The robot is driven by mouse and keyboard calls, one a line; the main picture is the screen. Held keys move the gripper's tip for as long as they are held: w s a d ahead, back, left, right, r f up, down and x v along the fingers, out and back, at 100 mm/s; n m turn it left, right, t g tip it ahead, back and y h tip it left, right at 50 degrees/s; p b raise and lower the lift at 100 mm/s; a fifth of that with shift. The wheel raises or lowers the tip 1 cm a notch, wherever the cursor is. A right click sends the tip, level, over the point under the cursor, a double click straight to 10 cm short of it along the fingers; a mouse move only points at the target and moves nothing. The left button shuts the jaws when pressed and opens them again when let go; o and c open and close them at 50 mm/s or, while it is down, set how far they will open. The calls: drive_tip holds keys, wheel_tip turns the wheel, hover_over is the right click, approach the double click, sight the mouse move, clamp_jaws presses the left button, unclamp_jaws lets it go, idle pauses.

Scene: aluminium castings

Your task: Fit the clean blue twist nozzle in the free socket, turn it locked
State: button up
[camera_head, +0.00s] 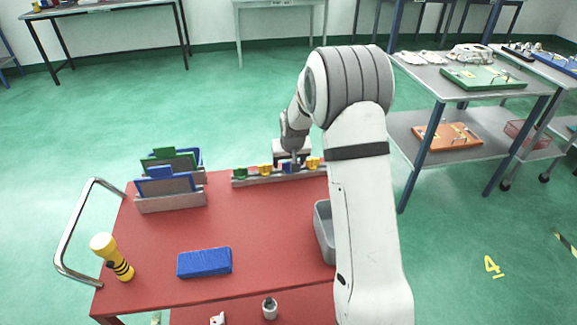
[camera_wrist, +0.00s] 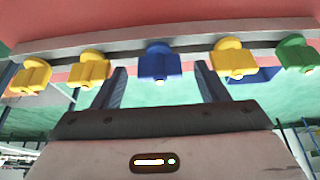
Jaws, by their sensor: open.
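The blue twist nozzle (camera_head: 288,168) stands in a grey rail (camera_head: 250,181) at the back edge of the red table. In the wrist view the blue nozzle (camera_wrist: 160,62) is in the middle of the row. My gripper (camera_head: 292,159) is at the rail, over the blue nozzle. In the wrist view my gripper (camera_wrist: 162,72) is open, with one finger on each side of the blue nozzle. Clear gaps show between the fingers and the nozzle. I cannot make out a free socket, nor whether the nozzle is locked.
Yellow nozzles (camera_wrist: 233,60) and a green nozzle (camera_wrist: 297,54) flank the blue one closely. On the red table (camera_head: 250,215) are panel racks (camera_head: 170,202), a blue block (camera_head: 204,262), a yellow flashlight (camera_head: 112,257) and a grey bin (camera_head: 323,232). The table's middle is clear.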

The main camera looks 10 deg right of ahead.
drive_tip(key=shift+w+f, duration=0.2)
drive_tip(key=shift+f, duration=0.3)
drive_tip(key=c, duration=1.1)
